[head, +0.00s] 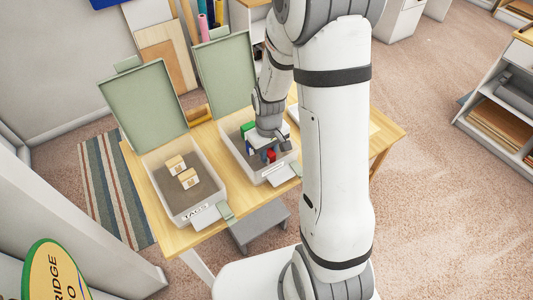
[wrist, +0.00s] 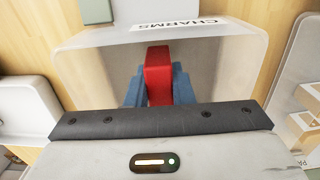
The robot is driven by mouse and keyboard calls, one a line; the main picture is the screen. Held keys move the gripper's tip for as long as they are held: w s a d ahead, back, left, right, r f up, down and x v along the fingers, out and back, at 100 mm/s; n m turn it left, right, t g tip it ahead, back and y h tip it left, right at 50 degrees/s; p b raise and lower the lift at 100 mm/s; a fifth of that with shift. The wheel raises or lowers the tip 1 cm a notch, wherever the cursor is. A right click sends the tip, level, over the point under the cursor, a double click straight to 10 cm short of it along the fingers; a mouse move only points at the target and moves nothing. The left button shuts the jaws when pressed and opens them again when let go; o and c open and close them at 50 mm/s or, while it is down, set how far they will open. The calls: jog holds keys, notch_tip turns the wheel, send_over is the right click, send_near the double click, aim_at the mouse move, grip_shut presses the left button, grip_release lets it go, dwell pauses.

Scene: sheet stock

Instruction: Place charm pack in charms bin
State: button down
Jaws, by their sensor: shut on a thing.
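My gripper (head: 267,155) is shut on a red pack (wrist: 158,72). Its blue fingers sit on either side of the pack in the wrist view. The pack also shows as a small red shape in the head view (head: 271,155). The gripper and pack are over or inside the open charms bin (wrist: 252,62), a clear bin with a CHARMS label on its front wall. In the head view this bin (head: 281,178) is the right one on the table. Whether the pack touches the bin floor cannot be told.
A second open bin (head: 158,187), labelled TAGS, stands at left on the wooden table (head: 232,228) with two small tan boxes (head: 183,172) inside. Both green lids (head: 144,104) stand raised behind the bins. A green item (head: 248,127) shows near the charms bin's back.

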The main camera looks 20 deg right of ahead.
jog(key=shift+f, duration=0.55)
jog(key=shift+f, duration=0.25)
jog(key=c, duration=1.3)
grip_release()
jog(key=shift+r, duration=0.1)
jog(key=shift+o, duration=0.2)
